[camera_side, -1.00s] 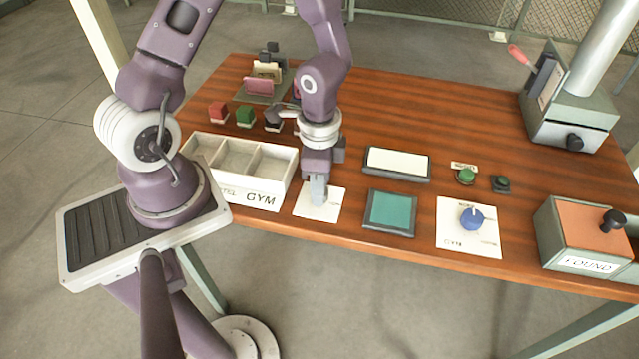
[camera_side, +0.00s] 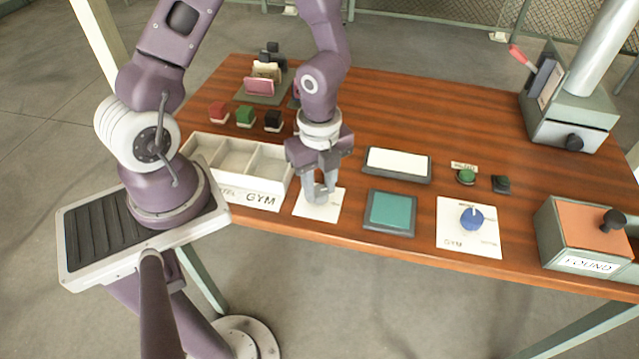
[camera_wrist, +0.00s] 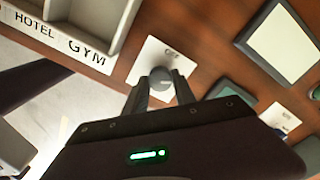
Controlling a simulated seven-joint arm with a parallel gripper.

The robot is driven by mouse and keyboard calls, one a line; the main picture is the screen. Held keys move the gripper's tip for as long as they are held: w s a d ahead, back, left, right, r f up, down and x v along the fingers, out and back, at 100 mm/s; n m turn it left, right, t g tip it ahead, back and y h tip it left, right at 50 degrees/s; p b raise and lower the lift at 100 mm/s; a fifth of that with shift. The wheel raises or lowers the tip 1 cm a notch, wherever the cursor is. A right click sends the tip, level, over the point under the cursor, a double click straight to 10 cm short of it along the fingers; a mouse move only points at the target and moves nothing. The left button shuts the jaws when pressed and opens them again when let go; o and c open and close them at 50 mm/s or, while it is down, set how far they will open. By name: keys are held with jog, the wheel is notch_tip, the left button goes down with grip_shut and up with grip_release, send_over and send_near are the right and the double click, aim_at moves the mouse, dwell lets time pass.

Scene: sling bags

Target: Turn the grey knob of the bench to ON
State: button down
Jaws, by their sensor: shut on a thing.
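The grey knob (camera_wrist: 161,78) sits on a white card (camera_wrist: 150,52) on the bench, in the wrist view's middle. My gripper (camera_side: 319,194) points down over that card (camera_side: 302,207) in the side view, between the GYM tray and the teal pad. In the wrist view my gripper (camera_wrist: 160,92) has a finger on each side of the knob and is shut on it. The lettering on the card is too small to read, so I cannot tell the knob's setting. In the side view the fingers mostly hide the knob.
A tray (camera_side: 262,186) marked GYM stands close on the left. A teal pad (camera_side: 391,211) and a white panel (camera_side: 397,162) lie to the right. A blue knob (camera_side: 471,218) on its own card and a box marked FOUND (camera_side: 582,240) are further right.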

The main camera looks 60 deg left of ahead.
aim_at(319, 190)
jog(key=m, duration=0.5)
jog(key=shift+m, duration=0.3)
dwell(0.4)
jog(key=c, duration=1)
grip_release()
jog(key=shift+c, duration=0.2)
notch_tip(319, 190, up, 7)
jog(key=shift+r, duration=0.1)
